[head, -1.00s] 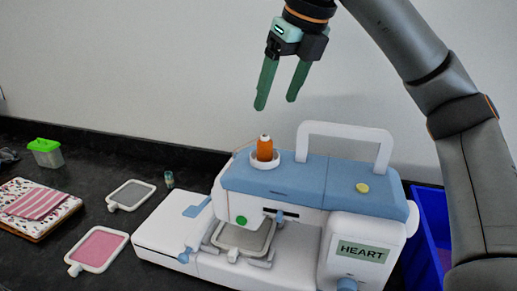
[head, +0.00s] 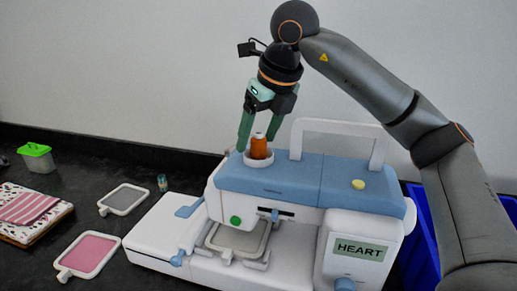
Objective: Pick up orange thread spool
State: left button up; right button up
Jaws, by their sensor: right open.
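The orange thread spool (head: 258,149) stands upright in a white round holder on top of the blue and white embroidery machine (head: 290,183). My right gripper (head: 258,146) points down over the spool with its green fingers open. One finger is to the left of the spool and the other to its right, with the tips near the spool's height. I cannot tell whether either finger touches it. My left gripper is not in view.
The machine's white handle (head: 342,130) rises just right of the spool. A blue bin (head: 424,245) is at the right. Hoops, including a pink one (head: 90,252), a green-lidded box (head: 37,157), a small spool (head: 162,182) and fabric (head: 28,207) lie on the dark table at left.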

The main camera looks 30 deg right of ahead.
jog(key=shift+c, duration=0.2)
grip_shut()
dwell(0.3)
